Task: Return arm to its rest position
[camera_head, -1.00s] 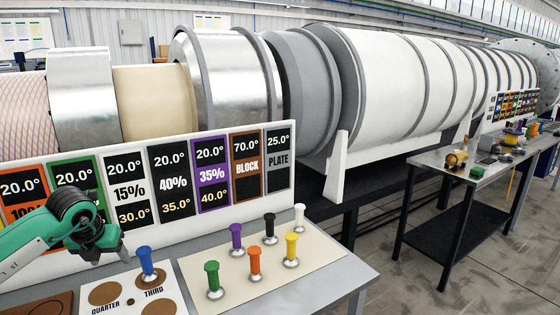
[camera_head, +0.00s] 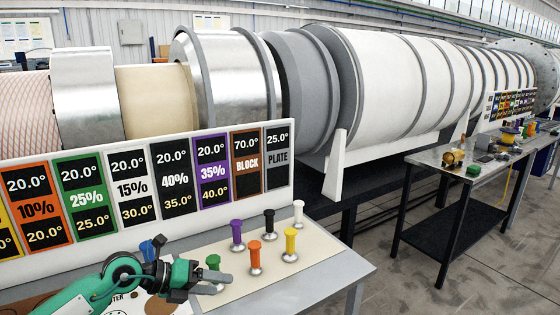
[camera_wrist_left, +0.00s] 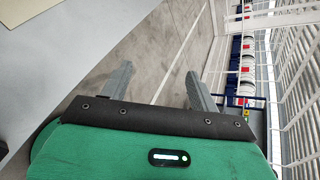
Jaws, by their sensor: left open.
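My left arm comes in from the lower left of the head view. Its gripper (camera_head: 222,283) is over the near edge of the table, in front of the green spool (camera_head: 213,263) and partly covering it. In the left wrist view its two fingers (camera_wrist_left: 155,85) are apart with nothing between them, and grey floor shows beyond. A blue spool (camera_head: 147,250) stands behind the arm, mostly hidden. My right gripper is in neither view.
Purple (camera_head: 236,233), orange (camera_head: 255,256), yellow (camera_head: 290,243), black (camera_head: 269,222) and white (camera_head: 298,212) spools stand on a cream mat (camera_head: 318,239). A label board (camera_head: 283,193) rises behind. A second table (camera_head: 430,160) stands at right; floor between is clear.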

